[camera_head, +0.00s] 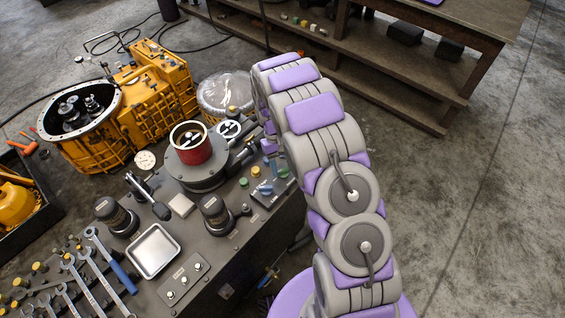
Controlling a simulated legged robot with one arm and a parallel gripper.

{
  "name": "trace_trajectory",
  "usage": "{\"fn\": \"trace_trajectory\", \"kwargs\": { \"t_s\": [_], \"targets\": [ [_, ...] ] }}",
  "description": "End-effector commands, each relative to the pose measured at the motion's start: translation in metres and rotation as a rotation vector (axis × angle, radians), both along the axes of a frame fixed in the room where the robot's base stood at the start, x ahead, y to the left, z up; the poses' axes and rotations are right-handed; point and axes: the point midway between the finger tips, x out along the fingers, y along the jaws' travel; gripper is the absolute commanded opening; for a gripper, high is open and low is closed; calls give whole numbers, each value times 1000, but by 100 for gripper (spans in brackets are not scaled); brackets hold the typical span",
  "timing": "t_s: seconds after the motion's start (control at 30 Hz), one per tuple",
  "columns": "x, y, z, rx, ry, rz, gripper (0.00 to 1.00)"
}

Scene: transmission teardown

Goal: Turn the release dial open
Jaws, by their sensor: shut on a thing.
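The release dial seems to be the small round black-and-white dial (228,129) on the dark workbench, just right of the red cylinder. My grey and purple arm comes up from the lower right and bends down to the bench there. My gripper (246,147) is low at the dial's right side, shut on what seems to be the dial. The arm hides part of the gripper, and the exact contact is too small to see. How far the dial is turned cannot be told.
The red cylinder (190,143) stands on a round dark base close left of my gripper. A metal tray (155,250), wrenches (108,262) and dark cylinders share the bench (215,262). A yellow transmission housing (150,90) lies behind. The floor at right is clear.

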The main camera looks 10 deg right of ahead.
Motion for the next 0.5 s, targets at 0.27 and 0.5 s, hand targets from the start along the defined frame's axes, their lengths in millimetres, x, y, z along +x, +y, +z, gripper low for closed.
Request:
{"fn": "trace_trajectory", "kwargs": {
  "t_s": [0.27,0.5],
  "targets": [
    [2,1,1,-1,-9,91,18],
    [2,1,0,0,-8,109,18]
  ]
}}
